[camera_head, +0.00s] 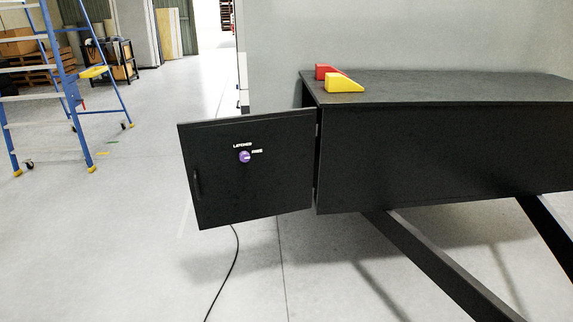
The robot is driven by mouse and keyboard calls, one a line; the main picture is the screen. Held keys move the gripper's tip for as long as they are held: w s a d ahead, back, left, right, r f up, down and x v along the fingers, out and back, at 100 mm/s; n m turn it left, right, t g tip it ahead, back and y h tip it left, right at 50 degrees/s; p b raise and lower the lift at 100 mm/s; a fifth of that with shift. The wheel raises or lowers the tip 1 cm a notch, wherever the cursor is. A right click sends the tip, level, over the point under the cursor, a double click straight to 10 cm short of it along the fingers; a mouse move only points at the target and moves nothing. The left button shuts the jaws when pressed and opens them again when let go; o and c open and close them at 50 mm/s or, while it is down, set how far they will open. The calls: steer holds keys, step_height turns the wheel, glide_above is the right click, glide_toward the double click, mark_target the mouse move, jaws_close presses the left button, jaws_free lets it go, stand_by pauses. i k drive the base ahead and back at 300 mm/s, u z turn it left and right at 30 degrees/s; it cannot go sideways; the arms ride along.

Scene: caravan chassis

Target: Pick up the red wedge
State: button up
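The red wedge (323,70) sits on the black box's top (440,87), near its left end and towards the back. A yellow wedge (343,84) stands in front of it and hides part of it. Both wedges look upright, with their sloping faces towards the right. I cannot tell whether the two touch. My gripper is not in view.
A black door (250,185) with a purple knob (245,156) swings out left of the box. Black beams (440,265) slope down to the right below. A cable (236,255) lies on the floor. A blue ladder (62,90) stands at left. The front-left floor is mostly clear.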

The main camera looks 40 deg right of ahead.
mark_target(321, 69)
steer(key=z, duration=0.75)
steer(key=k, duration=1)
steer(key=i, duration=0.85)
steer(key=u, duration=0.05)
